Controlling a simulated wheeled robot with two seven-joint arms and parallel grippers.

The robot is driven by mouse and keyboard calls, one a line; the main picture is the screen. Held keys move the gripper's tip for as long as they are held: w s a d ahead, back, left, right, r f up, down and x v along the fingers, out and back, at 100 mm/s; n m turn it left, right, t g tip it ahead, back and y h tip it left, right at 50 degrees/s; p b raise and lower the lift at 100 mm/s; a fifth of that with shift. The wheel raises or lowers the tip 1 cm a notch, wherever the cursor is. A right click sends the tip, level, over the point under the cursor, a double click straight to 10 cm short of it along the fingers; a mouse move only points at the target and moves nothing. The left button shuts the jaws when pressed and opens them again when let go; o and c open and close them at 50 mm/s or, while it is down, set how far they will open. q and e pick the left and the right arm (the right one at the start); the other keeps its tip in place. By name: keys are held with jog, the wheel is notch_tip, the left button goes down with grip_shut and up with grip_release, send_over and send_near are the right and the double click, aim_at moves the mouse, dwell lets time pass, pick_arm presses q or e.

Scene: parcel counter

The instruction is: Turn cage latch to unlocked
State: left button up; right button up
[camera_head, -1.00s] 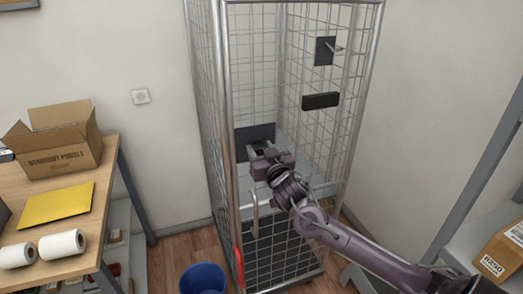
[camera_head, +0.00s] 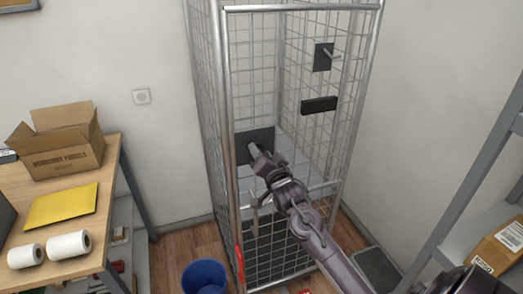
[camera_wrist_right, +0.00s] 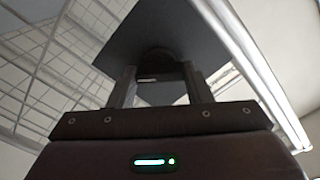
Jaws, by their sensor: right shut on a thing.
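The wire cage (camera_head: 228,120) stands in the middle of the head view. A dark square latch plate (camera_head: 264,136) sits on its near left side; it also fills the upper middle of the wrist view (camera_wrist_right: 190,35). My right gripper (camera_head: 256,150) reaches this plate, with its fingers shut on the latch handle. In the wrist view the two fingers (camera_wrist_right: 158,82) stand at either side of a dark part on the plate. The handle is mostly hidden, so its angle is unclear. My left gripper is out of view.
A second dark plate with a lever (camera_head: 323,57) and a black bar (camera_head: 319,105) are farther right on the cage. A blue bucket (camera_head: 204,277) stands at the cage's front left. A wooden table (camera_head: 110,190) is at left, a grey shelf (camera_head: 470,190) at right.

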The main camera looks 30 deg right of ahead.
jog(key=shift+f+m+p, duration=0.1)
jog(key=shift+m+p, duration=1.5)
jog(key=shift+m, duration=3.3)
jog(key=o, duration=1)
jog(key=shift+d, duration=0.1)
jog(key=b+v, duration=0.2)
jog(key=v, duration=0.5)
jog(key=shift+s+b, duration=0.35)
